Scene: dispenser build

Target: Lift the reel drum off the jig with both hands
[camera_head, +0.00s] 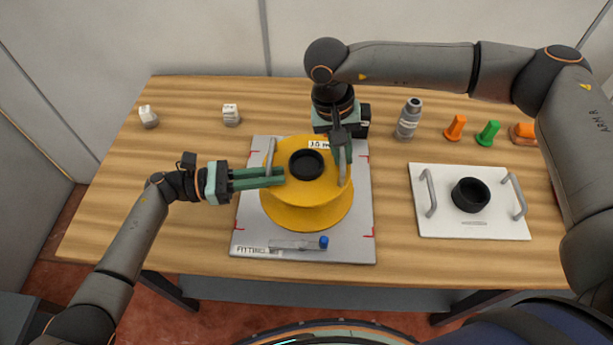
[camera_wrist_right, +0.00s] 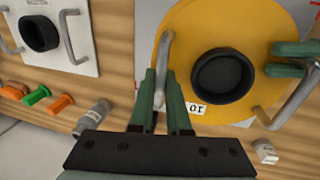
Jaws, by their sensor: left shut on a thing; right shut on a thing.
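The yellow reel drum (camera_head: 306,208) with a black round hub (camera_head: 306,164) stands upright over the grey jig plate (camera_head: 250,225); I cannot tell whether it touches the plate. It has a grey handle on each side. My left gripper (camera_head: 278,176) is shut on the left handle (camera_head: 270,152). My right gripper (camera_head: 343,160) comes from behind and is shut on the right handle (camera_wrist_right: 164,55). The right wrist view shows the drum (camera_wrist_right: 270,25), the right fingers (camera_wrist_right: 163,85) around its handle, and the left fingers (camera_wrist_right: 295,58) at the other handle.
A white panel (camera_head: 440,225) with two handles and a black ring (camera_head: 470,195) lies to the right. A grey bottle (camera_head: 408,120) and orange (camera_head: 455,127) and green (camera_head: 488,133) pieces stand behind it. Two small white-topped blocks (camera_head: 231,114) are at the back left.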

